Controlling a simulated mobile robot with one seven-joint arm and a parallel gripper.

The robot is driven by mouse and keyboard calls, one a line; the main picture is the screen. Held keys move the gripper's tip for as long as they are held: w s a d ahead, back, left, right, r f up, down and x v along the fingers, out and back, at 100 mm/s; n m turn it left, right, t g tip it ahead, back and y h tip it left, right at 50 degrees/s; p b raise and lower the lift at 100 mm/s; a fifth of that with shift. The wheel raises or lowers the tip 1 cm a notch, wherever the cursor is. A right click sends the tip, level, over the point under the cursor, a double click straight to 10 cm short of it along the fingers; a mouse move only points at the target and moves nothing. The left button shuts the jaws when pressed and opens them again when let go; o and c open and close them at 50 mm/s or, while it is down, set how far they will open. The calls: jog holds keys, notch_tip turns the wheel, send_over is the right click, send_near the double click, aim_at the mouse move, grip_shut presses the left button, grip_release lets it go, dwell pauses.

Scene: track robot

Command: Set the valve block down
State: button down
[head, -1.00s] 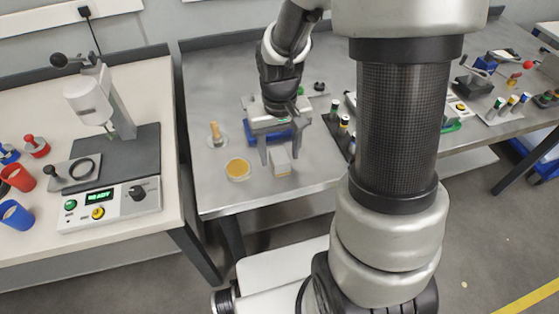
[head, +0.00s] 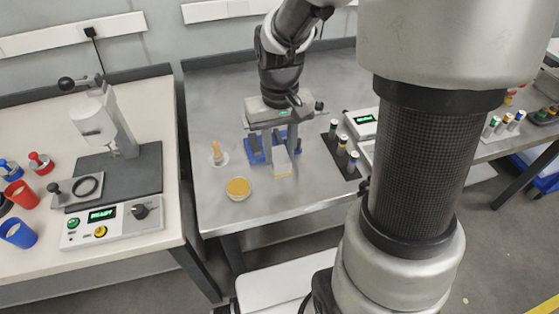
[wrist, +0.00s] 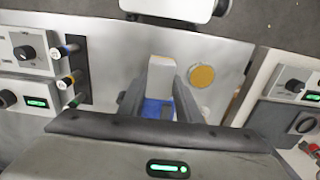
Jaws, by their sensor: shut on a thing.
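The valve block (head: 282,164) is a small pale grey block with a yellowish lower end in the head view. It also shows in the wrist view (wrist: 161,76), between the fingertips. My gripper (head: 282,155) points down and is shut on the block, one finger on each side. In the wrist view my gripper (wrist: 161,84) also has its fingers against the block. The block appears held a little above the grey metal bench (head: 215,205), near its front edge. The exact gap below it cannot be told.
A blue holder (head: 257,152) stands just behind the block. A dish with yellow contents (head: 238,188) and an orange-topped piece (head: 217,153) are at left. A dark rack of cylinders (head: 341,150) is at right. Bench beside the dish is clear.

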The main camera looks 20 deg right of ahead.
jog(key=w+r+p, duration=0.3)
jog(key=w+r, duration=0.2)
jog(key=w, duration=0.7)
jog(key=shift+w+d+f+b, duration=0.1)
jog(key=shift+w+f+b, duration=0.2)
jog(key=shift+f, duration=1.4)
jog(key=shift+w+d+f+b, duration=0.1)
jog(key=shift+w+f+b, duration=0.15)
jog(key=shift+f, duration=1.4)
jog(key=shift+w+d+f+b, duration=0.1)
jog(key=shift+w+f+b, duration=0.2)
jog(key=shift+f, duration=1.4)
jog(key=shift+f, duration=0.15)
jog(key=c, duration=1.3)
grip_release()
